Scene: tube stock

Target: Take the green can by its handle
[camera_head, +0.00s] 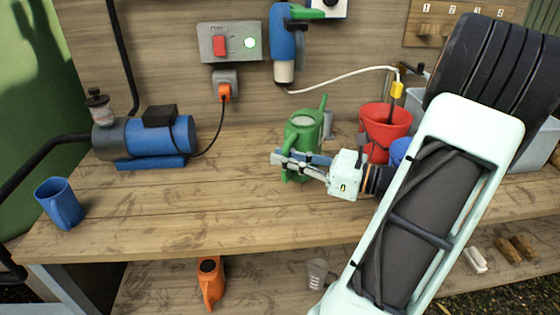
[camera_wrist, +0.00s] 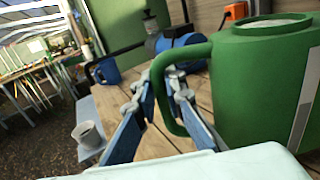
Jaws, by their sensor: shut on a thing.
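The green can (camera_head: 301,131) stands on the wooden bench, its spout pointing up and to the right in the head view. In the wrist view the can (camera_wrist: 262,80) fills the right side, with its looped handle (camera_wrist: 183,54) reaching left. My gripper (camera_head: 277,158) comes in from the right, in front of the can's body. In the wrist view my gripper's blue-and-grey fingers (camera_wrist: 168,84) are on both sides of the handle and closed on it. The handle's far contact side is partly hidden by the fingers.
A red bucket (camera_head: 384,124) stands right of the can, behind my arm, with a blue container (camera_head: 399,151) beside it. A blue pump (camera_head: 160,135) and a blue jug (camera_head: 61,204) are at the left. The bench between jug and can is clear.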

